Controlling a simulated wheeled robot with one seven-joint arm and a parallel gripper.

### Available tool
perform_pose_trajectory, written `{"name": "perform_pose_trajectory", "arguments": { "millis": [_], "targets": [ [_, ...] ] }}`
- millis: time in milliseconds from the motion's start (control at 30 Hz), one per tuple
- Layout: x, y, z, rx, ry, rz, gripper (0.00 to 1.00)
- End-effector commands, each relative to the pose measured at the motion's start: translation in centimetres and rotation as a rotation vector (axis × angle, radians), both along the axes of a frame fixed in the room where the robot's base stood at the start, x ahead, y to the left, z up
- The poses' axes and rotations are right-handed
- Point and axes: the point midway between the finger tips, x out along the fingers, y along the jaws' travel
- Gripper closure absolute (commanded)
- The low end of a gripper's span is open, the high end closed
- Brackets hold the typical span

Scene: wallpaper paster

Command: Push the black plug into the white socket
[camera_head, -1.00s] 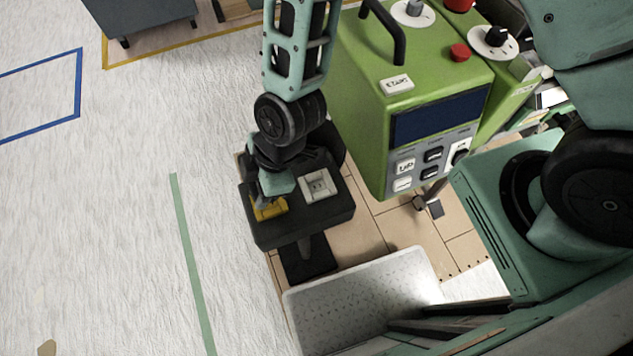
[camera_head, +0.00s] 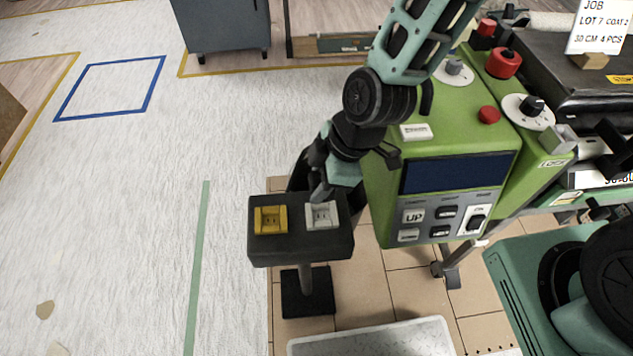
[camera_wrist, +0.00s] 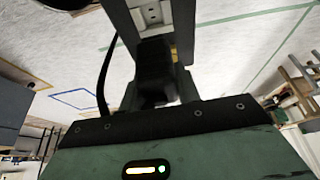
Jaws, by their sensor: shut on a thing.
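The white socket (camera_head: 321,216) sits on the right of a small dark stand top, beside a yellow socket (camera_head: 270,220). My gripper (camera_head: 320,193) is close behind and above the white socket, pointing down. In the wrist view it is shut on the black plug (camera_wrist: 154,65), a dark block with a black cord (camera_wrist: 104,75) at its left. Part of the white socket (camera_wrist: 152,12) shows beyond the plug. The plug is hard to make out in the head view. I cannot tell whether it touches the socket.
The dark stand (camera_head: 300,243) rises from a black base (camera_head: 307,291). A green control box (camera_head: 445,165) with buttons and knobs stands close to the right of my arm. A pale speckled panel (camera_head: 380,342) is in front.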

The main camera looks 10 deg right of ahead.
Motion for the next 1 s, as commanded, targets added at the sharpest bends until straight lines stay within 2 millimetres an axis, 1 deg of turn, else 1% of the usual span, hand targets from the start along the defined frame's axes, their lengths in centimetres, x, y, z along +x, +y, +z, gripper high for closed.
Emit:
{"name": "perform_pose_trajectory", "arguments": {
  "millis": [133, 267, 700, 800, 1000],
  "targets": [
    [0.0, 0.0, 0.0, 0.0, 0.0, 0.0, 0.95],
    [0.0, 0.0, -0.9, 0.0, 0.0, 0.0, 0.95],
    [0.0, 0.0, -4.9, 0.0, 0.0, 0.001, 0.95],
    [0.0, 0.0, -5.5, 0.0, 0.0, 0.0, 0.95],
    [0.0, 0.0, -5.9, 0.0, -0.001, 0.0, 0.95]
  ]
}}
